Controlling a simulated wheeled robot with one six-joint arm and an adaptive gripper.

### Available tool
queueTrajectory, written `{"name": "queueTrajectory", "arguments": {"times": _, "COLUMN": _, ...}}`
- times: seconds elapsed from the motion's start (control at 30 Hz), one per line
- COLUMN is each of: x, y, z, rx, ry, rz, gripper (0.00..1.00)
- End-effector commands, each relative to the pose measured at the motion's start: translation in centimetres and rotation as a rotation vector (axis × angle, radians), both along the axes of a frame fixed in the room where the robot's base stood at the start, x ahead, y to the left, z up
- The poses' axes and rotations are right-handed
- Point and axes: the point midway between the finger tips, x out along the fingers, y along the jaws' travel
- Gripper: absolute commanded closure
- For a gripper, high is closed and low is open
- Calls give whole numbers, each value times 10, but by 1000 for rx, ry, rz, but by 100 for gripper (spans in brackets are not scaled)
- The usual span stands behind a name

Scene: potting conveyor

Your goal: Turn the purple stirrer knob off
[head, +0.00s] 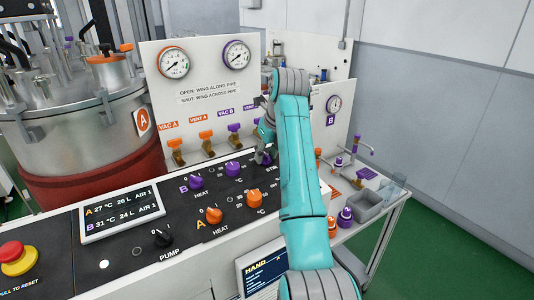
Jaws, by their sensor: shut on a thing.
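My gripper (265,156) is down at the back right of the black control panel (140,225), at the third place in the purple B row. It is shut there on the stirrer knob, beside a partly covered label that begins "ST". The fingers and my teal arm hide the knob, so its pointer direction cannot be told. Two other purple knobs in that row show to the left: the heat knob (197,182) and the temperature knob (232,168).
Orange knobs (214,215) sit in the row in front. Orange and purple valve handles (206,138) stand behind, below two gauges (237,55). A red stop button (17,258) is at far left. A grey bin (368,204) stands at right, beyond my arm.

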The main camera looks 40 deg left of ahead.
Motion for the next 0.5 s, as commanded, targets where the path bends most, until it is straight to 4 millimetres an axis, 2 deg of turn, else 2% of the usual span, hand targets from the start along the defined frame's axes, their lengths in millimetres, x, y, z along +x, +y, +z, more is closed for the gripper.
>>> {"name": "queueTrajectory", "arguments": {"times": 0.27, "x": 1, "y": 0, "z": 0, "rx": -4, "ry": -9, "rz": 60, "gripper": 99}}
{"name": "queueTrajectory", "arguments": {"times": 0.5, "x": 1, "y": 0, "z": 0, "rx": -14, "ry": -33, "rz": 220, "gripper": 99}}
